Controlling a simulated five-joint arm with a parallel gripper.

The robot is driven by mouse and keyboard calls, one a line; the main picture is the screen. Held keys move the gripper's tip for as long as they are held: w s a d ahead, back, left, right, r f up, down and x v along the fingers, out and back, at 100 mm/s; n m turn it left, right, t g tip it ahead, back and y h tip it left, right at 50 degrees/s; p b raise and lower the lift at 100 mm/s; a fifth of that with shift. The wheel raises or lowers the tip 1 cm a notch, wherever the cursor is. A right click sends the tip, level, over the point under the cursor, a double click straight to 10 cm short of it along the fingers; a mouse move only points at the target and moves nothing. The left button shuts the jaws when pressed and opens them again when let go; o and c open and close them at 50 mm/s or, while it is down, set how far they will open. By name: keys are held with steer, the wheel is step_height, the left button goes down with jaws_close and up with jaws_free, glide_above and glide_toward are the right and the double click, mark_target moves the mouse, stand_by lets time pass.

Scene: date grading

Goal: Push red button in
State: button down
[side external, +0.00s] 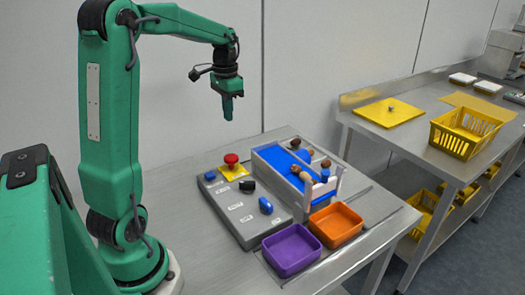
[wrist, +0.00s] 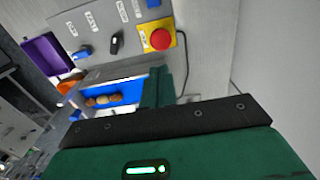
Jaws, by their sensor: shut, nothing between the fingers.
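The red button (side external: 231,159) is a mushroom button on a yellow square plate (side external: 240,174), at the back of the grey control panel (side external: 235,222). It stands up from its plate. In the wrist view the red button (wrist: 161,39) shows in the upper middle, with nothing covering it. My gripper (side external: 228,118) is shut and empty, pointing down. It hangs in the air well above the panel, apart from the button. In the wrist view part of my green gripper (wrist: 157,88) shows below the button.
The panel also has a black knob (side external: 247,185) and a blue knob (side external: 266,206). To its right is a blue conveyor (side external: 272,156) with several brown dates. Purple (side external: 270,246) and orange (side external: 350,236) trays stand in front. The air around my gripper is clear.

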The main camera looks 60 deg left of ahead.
mark_target(231, 157)
step_height(231, 157, down, 13)
steer(key=shift+r, duration=0.2)
stand_by(0.4)
steer(key=shift+s+d+f, duration=0.1)
steer(key=shift+f, duration=1.15)
steer(key=shift+r, duration=0.2)
step_height(231, 157, up, 15)
stand_by(0.5)
